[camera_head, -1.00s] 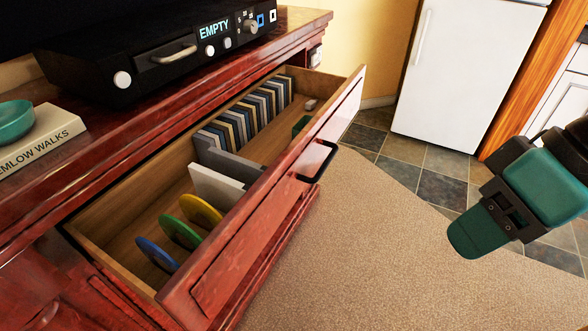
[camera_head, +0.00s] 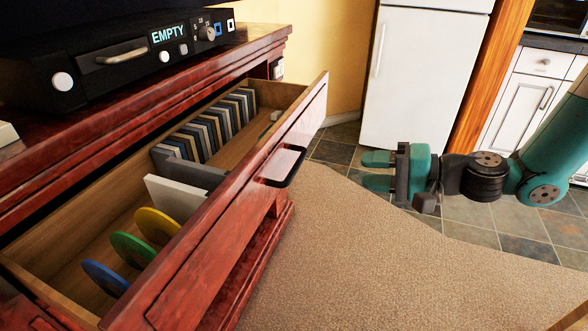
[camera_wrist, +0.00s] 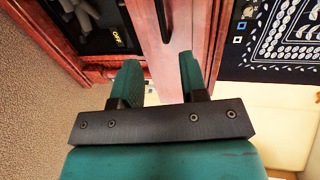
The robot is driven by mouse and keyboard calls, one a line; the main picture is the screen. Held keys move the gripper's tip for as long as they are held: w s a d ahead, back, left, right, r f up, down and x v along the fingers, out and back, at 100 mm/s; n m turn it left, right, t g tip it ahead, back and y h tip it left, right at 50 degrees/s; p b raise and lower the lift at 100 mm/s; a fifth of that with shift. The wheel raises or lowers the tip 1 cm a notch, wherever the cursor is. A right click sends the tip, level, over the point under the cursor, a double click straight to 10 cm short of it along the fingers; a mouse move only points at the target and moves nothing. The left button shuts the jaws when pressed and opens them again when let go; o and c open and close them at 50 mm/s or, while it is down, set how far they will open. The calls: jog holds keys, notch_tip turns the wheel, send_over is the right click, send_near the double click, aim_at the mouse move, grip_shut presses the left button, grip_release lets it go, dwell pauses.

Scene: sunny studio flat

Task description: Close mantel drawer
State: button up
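The mantel drawer (camera_head: 225,215) is pulled out of the red wooden mantel unit (camera_head: 110,112). Inside stand a row of thin cases (camera_head: 215,125), a grey divider, a white block (camera_head: 175,196) and yellow, green and blue discs (camera_head: 132,248). My gripper (camera_head: 376,171) is to the right of the drawer front, apart from it, pointing left. Its two teal fingers are spread with nothing between them. In the wrist view my gripper (camera_wrist: 157,80) is open, and the red drawer front (camera_wrist: 160,45) shows beyond the fingers.
A black device (camera_head: 120,55) reading "EMPTY" sits on the mantel top. A white fridge (camera_head: 425,80) stands behind my gripper. Carpet (camera_head: 340,250) is clear in front of the drawer. In the wrist view a dark patterned cloth (camera_wrist: 285,40) is at upper right.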

aim_at(295, 164)
jog(key=x, duration=1.5)
jog(key=shift+a, duration=0.4)
jog(key=shift+c, duration=0.3)
grip_shut()
